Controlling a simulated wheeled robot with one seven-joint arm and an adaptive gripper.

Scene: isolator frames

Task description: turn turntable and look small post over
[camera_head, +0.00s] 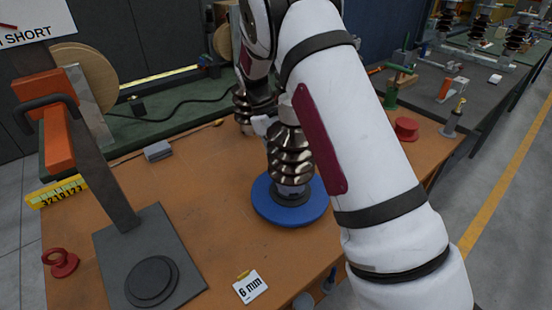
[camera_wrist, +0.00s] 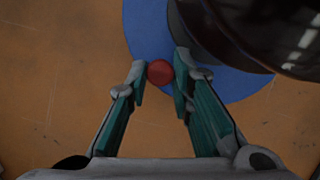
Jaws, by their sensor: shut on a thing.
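The turntable is a blue disc (camera_head: 270,210) on the orange-brown bench. A small dark brown ribbed post (camera_head: 290,158) stands upright on it. In the wrist view the blue disc (camera_wrist: 148,28) fills the top middle, and the dark, glossy post (camera_wrist: 260,30) overhangs its right part. A round red knob (camera_wrist: 160,72) shows at the near edge of the disc. My gripper (camera_wrist: 161,78) has its two green-sided fingers on either side of this knob and is shut on it.
A second ribbed post (camera_head: 242,110) stands behind. A grey stand with an upright bar (camera_head: 105,165) is at left. A "6 mm" card (camera_head: 250,287) lies at the front, and a red piece (camera_head: 406,128) lies at right. Bare bench lies left of the disc.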

